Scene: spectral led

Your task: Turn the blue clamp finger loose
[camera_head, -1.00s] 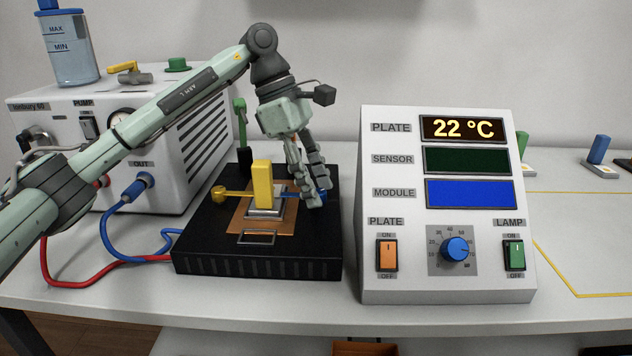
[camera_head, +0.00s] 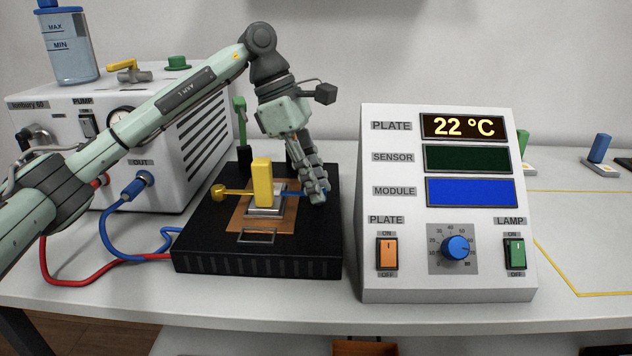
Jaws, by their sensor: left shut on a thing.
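The blue clamp finger (camera_head: 291,194) lies over the right side of the copper plate (camera_head: 237,219) on the black base (camera_head: 200,253). Its inner end reaches the silver module block under the yellow upright piece (camera_head: 262,180). My left gripper (camera_head: 318,196) points down at its outer end and is shut on the blue clamp finger's knob, which the fingers mostly hide. A yellow clamp finger (camera_head: 234,191) lies on the left side, its knob outward. My right gripper is not in view.
The control box (camera_head: 380,290) stands close to the right of the base. The pump unit (camera_head: 160,185) stands behind and left, with blue (camera_head: 107,240) and red (camera_head: 44,262) hoses running to the base.

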